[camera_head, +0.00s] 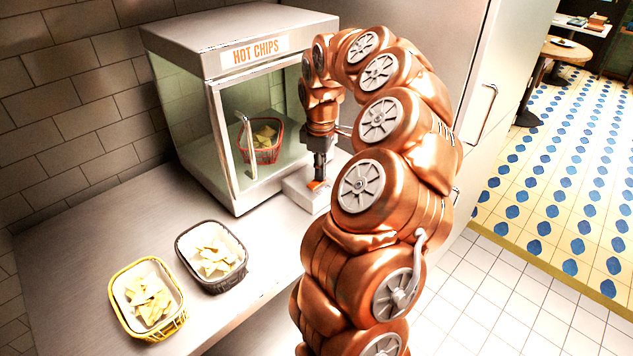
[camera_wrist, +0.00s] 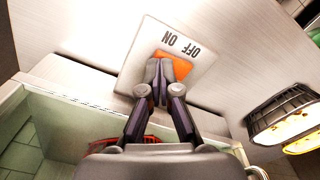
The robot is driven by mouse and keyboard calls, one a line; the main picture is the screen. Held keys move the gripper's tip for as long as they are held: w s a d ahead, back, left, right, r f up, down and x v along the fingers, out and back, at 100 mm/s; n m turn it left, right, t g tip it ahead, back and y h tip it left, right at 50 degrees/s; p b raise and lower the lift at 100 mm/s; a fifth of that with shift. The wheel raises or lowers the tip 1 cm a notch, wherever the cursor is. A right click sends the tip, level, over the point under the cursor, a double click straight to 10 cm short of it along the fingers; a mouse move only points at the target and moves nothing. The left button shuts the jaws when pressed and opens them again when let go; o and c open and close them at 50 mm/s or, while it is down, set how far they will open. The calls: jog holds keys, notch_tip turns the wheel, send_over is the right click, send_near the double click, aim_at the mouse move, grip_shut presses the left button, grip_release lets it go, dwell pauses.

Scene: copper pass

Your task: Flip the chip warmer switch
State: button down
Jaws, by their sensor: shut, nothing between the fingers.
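The chip warmer (camera_head: 240,95) is a steel and glass cabinet marked HOT CHIPS on the counter. Its orange switch (camera_wrist: 173,66) sits on a pale plate (camera_wrist: 200,48) lettered ON and OFF, and shows in the wrist view just beyond my fingertips. In the head view the switch (camera_head: 316,185) is a small orange patch at the cabinet's front right. My gripper (camera_wrist: 158,78) is shut and empty, pointing down, with its tips over or against the switch's near edge. I cannot tell whether they touch. The fingers hide part of the switch, and its position is unclear.
A red basket of chips (camera_head: 260,155) stands inside the warmer behind glass. A black basket (camera_head: 212,285) and a yellow basket (camera_head: 150,335), both with chips, stand on the counter (camera_head: 95,230) at the front left. A tall cabinet with a handle (camera_head: 482,115) is on the right.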

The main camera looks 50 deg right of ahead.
jog(key=shift+f, duration=0.4)
dwell(0.4)
jog(key=shift+r+p, duration=1.15)
jog(key=shift+r, duration=2.35)
